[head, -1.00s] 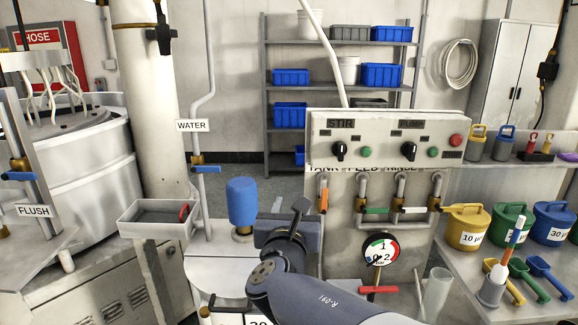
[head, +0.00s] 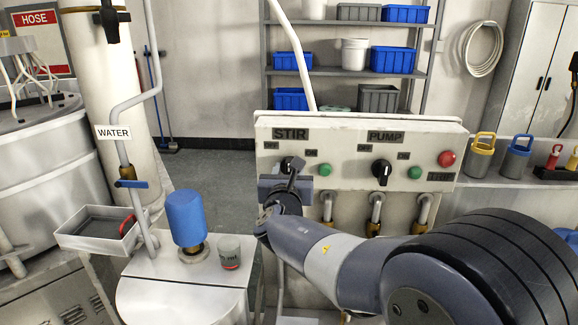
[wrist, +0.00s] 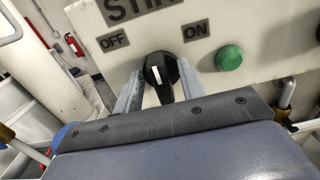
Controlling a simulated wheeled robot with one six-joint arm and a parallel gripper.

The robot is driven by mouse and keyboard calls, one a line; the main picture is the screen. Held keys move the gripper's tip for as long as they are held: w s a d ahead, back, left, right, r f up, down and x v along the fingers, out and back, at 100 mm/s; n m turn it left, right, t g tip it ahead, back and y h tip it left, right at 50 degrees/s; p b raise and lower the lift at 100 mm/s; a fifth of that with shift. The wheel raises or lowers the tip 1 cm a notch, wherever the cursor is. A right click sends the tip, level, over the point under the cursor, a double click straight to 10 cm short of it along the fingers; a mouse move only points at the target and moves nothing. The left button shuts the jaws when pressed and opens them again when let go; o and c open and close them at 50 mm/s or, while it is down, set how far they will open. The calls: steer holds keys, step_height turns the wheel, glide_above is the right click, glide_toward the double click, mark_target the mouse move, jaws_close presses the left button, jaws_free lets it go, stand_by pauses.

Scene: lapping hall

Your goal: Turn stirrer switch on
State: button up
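The stirrer switch is a black rotary knob (head: 288,163) under the STIR label (head: 291,134) on a pale panel. In the wrist view the knob (wrist: 160,68) sits below and between the OFF plate (wrist: 114,40) and the ON plate (wrist: 196,31). Its short white mark points roughly up, a little left. My gripper (wrist: 160,92) is open at the panel, with one grey finger on each side of the knob and gaps beside the knob's grip. In the head view my gripper (head: 287,180) partly hides the knob.
A green button (head: 325,170) is right of the STIR knob. A PUMP knob (head: 382,168), another green button (head: 415,172) and a red button (head: 446,159) are further right.

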steer(key=shift+w, duration=0.6)
steer(key=shift+c, duration=0.5)
jaws_close()
